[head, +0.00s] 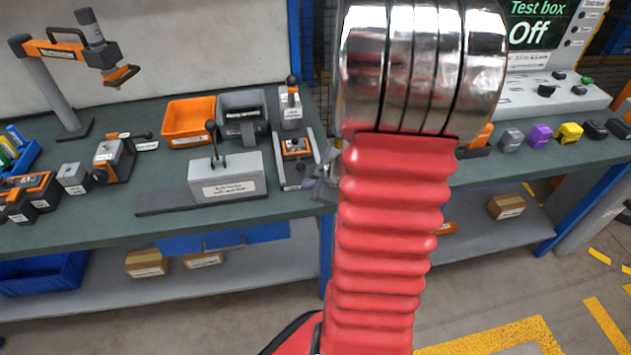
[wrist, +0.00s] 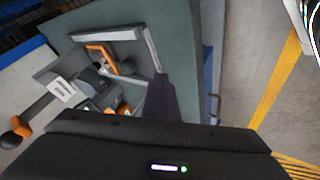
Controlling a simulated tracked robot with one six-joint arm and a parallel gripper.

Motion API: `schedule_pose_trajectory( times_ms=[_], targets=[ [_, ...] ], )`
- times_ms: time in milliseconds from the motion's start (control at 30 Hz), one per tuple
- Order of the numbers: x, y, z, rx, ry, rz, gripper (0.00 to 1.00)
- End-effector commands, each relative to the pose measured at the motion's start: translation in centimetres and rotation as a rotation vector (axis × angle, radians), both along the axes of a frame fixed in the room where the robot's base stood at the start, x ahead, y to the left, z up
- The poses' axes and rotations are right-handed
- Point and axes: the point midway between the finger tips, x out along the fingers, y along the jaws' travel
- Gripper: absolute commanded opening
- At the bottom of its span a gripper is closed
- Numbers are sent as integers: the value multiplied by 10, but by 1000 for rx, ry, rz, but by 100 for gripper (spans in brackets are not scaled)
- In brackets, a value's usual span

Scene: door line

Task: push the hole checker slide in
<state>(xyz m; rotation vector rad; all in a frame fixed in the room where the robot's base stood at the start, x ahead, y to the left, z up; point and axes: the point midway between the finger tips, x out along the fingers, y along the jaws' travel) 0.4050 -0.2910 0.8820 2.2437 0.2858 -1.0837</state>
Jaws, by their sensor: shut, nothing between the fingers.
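A grey fixture (head: 293,184), which looks like the hole checker, stands near the bench's front edge, left of my arm. It has an orange-framed part (head: 296,147) and a post with a black knob behind. The wrist view shows a grey frame (wrist: 152,48), an orange part (wrist: 100,50) and a dark block (wrist: 97,82). I cannot tell which piece is the slide or how far in it sits. My gripper (head: 323,186) is beside the fixture's front right, partly hidden by my arm. Its shut, empty dark fingers (wrist: 163,82) reach close to the frame; contact is unclear.
A white box with a lever (head: 228,176) stands left of the fixture. An orange bin (head: 190,121) and a grey bin (head: 241,118) are behind. The dark green bench (head: 100,225) has a blue drawer (head: 225,237) below. My red arm hides the bench's middle.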

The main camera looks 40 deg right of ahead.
Motion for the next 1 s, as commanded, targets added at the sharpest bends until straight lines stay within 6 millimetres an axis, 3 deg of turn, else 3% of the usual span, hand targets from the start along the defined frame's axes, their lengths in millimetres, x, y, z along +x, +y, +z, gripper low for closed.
schedule_pose_trajectory(
  times_ms=[433, 733, 1000],
  targets=[
    [24, -2, -30, 2, 1, 0, 0],
    [45, -24, -23, -1, -1, 0, 0],
    [52, -31, -22, 0, 1, -1, 0]
  ],
)
